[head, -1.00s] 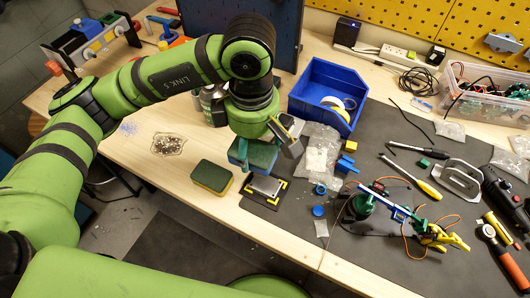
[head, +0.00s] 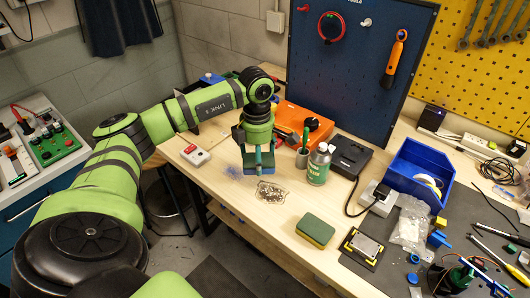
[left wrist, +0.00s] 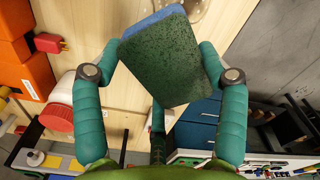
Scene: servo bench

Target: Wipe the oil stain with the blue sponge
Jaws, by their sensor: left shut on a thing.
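My left gripper (head: 258,165) points down above the wooden bench, just behind the brown speckled patch. It is shut on the blue sponge (left wrist: 160,58), whose dark green scouring side faces the left wrist camera and whose blue layer shows along the top edge. The speckled patch (head: 271,193), which looks like the oil stain, lies on the bare wood. Part of a brownish mark shows at the top of the left wrist view. I cannot tell whether the sponge touches the bench. My right gripper is not in view.
A faint blue smear (head: 229,188) lies left of the patch. A green-and-yellow sponge (head: 315,230) lies in front right of it. A spray can (head: 319,163) stands to the right, near an orange case (head: 292,122). A white-and-red box (head: 195,154) sits left.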

